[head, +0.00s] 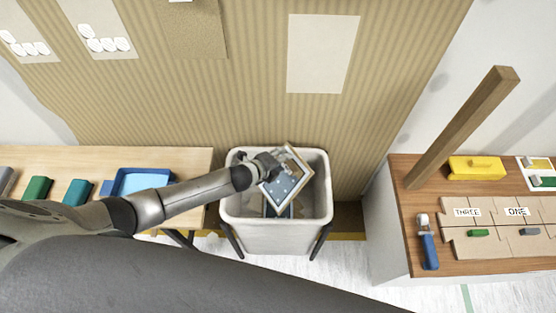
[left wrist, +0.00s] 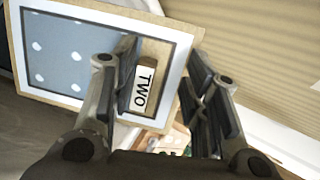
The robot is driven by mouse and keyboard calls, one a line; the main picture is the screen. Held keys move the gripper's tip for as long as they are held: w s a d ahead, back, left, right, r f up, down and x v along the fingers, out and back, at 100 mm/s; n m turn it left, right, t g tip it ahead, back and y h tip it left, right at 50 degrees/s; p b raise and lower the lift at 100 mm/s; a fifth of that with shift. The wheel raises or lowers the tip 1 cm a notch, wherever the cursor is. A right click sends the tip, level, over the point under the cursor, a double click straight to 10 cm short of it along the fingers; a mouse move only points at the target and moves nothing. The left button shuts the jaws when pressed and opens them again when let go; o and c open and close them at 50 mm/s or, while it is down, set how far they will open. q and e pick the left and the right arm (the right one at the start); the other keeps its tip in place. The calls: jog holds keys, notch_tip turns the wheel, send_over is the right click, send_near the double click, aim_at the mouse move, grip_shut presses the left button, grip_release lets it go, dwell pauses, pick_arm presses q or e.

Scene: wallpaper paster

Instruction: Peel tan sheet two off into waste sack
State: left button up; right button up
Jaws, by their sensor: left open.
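A tan-edged sheet (head: 287,183) with a white border and a blue, white-dotted middle is tilted over the mouth of the pale waste sack (head: 232,203). In the left wrist view the same sheet (left wrist: 60,62) carries a small wooden block (left wrist: 152,55) with a label reading TWO. My left gripper (head: 270,166) is at the sheet's upper left edge. In the left wrist view its open fingers (left wrist: 163,78) stand on either side of the block, with a gap on the right; contact with the left finger is unclear. My right gripper is not in view.
A bluish piece (head: 268,210) shows inside the sack. A left table (head: 90,157) holds a blue tray (head: 144,183). The right table (head: 425,185) holds a wooden post (head: 463,125), yellow block (head: 475,168), and panels labelled THREE and ONE. Several sheets hang on the ribbed wall.

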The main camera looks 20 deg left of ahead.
pick_arm(q)
jog(key=shift+s, duration=0.1)
jog(key=v, duration=1.2)
jog(key=shift+d, duration=0.1)
dwell(0.3)
